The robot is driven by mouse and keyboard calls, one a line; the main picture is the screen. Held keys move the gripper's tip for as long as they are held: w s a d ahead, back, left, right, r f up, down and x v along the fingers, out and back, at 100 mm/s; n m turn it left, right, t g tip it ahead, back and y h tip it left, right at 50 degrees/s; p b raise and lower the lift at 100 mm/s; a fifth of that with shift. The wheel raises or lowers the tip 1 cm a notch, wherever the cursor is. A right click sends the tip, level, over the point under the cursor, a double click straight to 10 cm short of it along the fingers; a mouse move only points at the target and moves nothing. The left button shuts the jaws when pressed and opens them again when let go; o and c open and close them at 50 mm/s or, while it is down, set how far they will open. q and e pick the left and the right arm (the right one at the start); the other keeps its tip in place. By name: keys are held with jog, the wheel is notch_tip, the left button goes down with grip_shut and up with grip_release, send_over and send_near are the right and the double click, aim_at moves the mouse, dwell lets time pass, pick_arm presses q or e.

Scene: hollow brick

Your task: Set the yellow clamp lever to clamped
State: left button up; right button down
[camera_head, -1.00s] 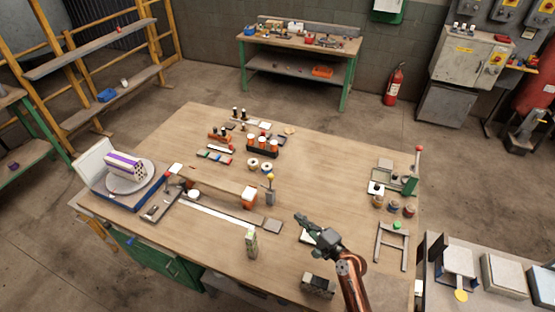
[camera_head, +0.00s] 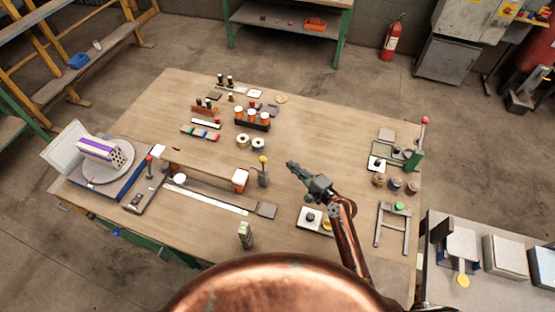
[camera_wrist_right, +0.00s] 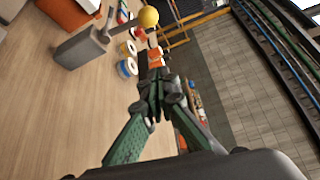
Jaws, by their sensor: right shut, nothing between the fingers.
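The yellow clamp lever (camera_head: 263,163) is a yellow ball on a short stem, standing on a grey block near the table's middle. In the right wrist view its yellow ball (camera_wrist_right: 148,17) is at the top, with the grey block (camera_wrist_right: 82,46) to its left. My right gripper (camera_head: 291,165) is a little right of the lever and apart from it. In the right wrist view its green fingers (camera_wrist_right: 163,90) meet at the tips and hold nothing. I cannot tell the lever's exact setting. My left gripper is not in view.
An orange-and-white block (camera_head: 240,180) stands just left of the lever. White rolls (camera_head: 250,141) and a rack of orange-topped bottles (camera_head: 252,118) lie behind. A red-knobbed green lever (camera_head: 418,150) stands at the right edge.

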aim_at(263, 164)
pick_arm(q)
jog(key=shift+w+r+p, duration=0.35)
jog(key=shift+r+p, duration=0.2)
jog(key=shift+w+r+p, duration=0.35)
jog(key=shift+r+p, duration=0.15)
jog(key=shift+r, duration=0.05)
pick_arm(e)
jog(key=w+a, duration=0.4)
jog(key=a, duration=0.4)
jog(key=shift+w, duration=0.15)
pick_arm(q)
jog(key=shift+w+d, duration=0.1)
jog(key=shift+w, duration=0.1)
pick_arm(e)
jog(key=shift+f, duration=0.1)
